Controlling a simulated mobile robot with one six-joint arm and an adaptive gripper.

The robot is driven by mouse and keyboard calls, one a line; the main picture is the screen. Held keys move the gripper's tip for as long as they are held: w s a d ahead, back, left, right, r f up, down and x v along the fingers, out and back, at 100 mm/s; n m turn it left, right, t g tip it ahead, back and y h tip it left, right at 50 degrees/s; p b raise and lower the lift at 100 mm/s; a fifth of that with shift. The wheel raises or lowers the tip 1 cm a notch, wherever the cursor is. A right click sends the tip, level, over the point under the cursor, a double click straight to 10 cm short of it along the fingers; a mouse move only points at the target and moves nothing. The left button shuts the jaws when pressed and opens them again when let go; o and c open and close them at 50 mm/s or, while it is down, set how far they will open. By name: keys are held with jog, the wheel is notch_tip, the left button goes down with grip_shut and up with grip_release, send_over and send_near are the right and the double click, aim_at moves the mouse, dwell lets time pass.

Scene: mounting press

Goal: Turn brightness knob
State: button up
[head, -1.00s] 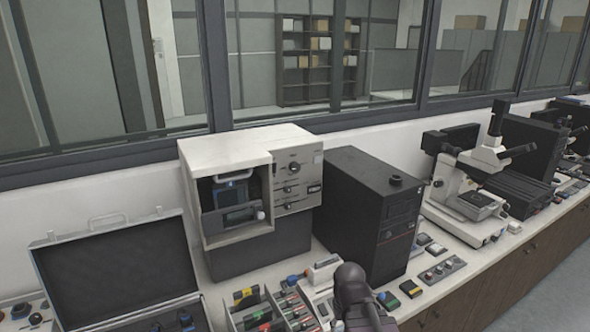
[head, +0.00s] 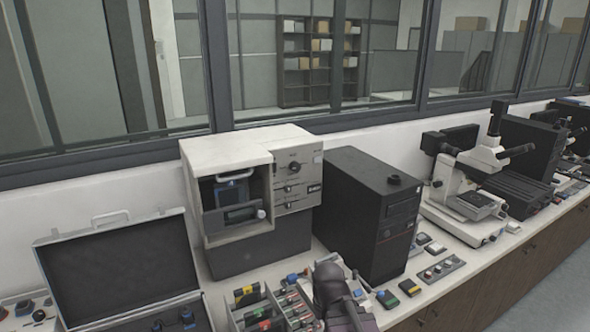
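The white mounting press (head: 228,152) stands left of centre in the head view, with a control panel on its right front. The panel has a larger round dark knob (head: 294,167) at the top and smaller controls below it (head: 290,189). I cannot tell which knob is the brightness knob. The dark end section of my arm (head: 330,285) is at the bottom centre, in front of and below the press, apart from the panel. My gripper's fingers cannot be made out.
A black computer tower (head: 368,215) stands right of the press. An open case (head: 120,265) is at the left. Trays of small parts (head: 262,308) and small button boxes (head: 440,269) lie along the bench front. A white microscope (head: 475,180) stands further right, beneath the windows.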

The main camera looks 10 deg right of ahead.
jog(key=o, duration=0.4)
jog(key=shift+a, duration=0.15)
jog(key=w+a+r+n+t+y+p, duration=0.1)
jog(key=w+a+r+n+t+y, duration=0.15)
jog(key=w, duration=0.35)
jog(key=w+a+r+n+t+y+p, duration=0.1)
jog(key=w+a+r+t+y+p, duration=0.15)
jog(key=w, duration=0.25)
jog(key=m+t+p, duration=0.2)
jog(key=t+p, duration=0.3)
jog(key=t, duration=0.7)
send_near(297, 168)
jog(key=s, duration=0.1)
jog(key=s+d, duration=0.1)
jog(key=s, duration=0.1)
jog(key=shift+s+d+y, duration=0.25)
jog(key=shift+y, duration=0.05)
jog(key=shift+w, duration=0.1)
jog(key=x, duration=1.3)
jog(key=shift+w+a, duration=0.25)
